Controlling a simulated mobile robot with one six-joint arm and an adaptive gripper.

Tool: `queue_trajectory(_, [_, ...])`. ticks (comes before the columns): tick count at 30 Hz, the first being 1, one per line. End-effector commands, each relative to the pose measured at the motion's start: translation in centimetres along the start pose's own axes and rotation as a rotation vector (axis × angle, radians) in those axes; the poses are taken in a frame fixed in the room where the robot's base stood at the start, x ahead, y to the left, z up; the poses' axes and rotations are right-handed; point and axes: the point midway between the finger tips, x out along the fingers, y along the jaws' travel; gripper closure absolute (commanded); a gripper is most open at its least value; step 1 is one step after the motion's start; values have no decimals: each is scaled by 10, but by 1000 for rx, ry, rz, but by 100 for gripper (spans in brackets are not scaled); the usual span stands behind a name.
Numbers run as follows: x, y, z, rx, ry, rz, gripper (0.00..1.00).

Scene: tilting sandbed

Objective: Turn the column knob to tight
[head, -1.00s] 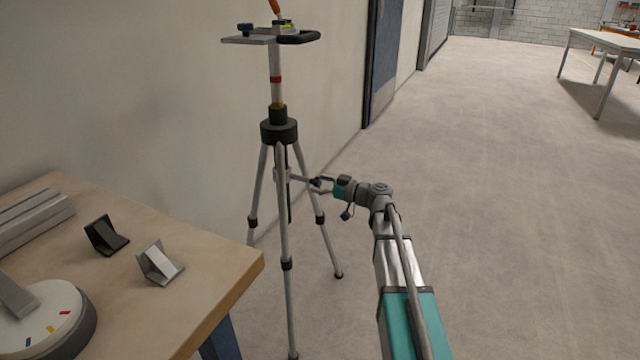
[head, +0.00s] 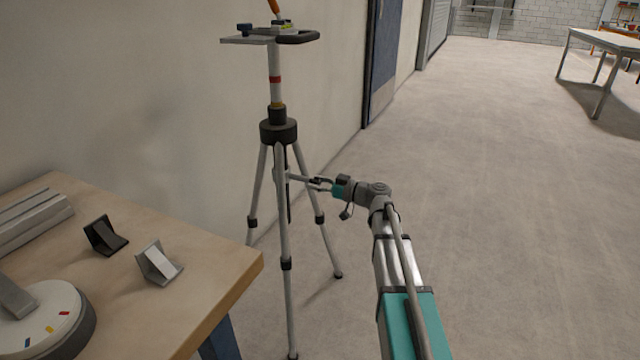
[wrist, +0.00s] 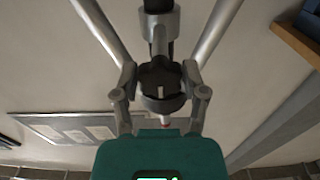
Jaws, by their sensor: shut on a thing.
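The tripod (head: 279,132) stands on the floor by the wall, with its legs spread. The column knob (wrist: 155,76) is dark and lobed, with a pale line on its face, in the middle of the wrist view. My gripper (wrist: 160,80) has one finger on each side of it and is shut on it. A grey rounded part with a small red mark shows just below the knob. In the head view my gripper (head: 316,182) is among the tripod's legs, below the black collar; the knob is too small or hidden to make out there.
A wooden workbench (head: 190,262) at the lower left bears a black wedge block (head: 105,235), a grey wedge block (head: 158,263) and a round dial (head: 55,318). A wall is close behind the tripod. The floor to the right is open.

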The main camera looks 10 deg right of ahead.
Motion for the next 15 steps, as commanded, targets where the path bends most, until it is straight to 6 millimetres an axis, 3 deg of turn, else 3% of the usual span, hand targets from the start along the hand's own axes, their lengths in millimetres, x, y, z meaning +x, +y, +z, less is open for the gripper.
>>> queue_trajectory(15, [4, -2, 0, 195, 2, -1, 91])
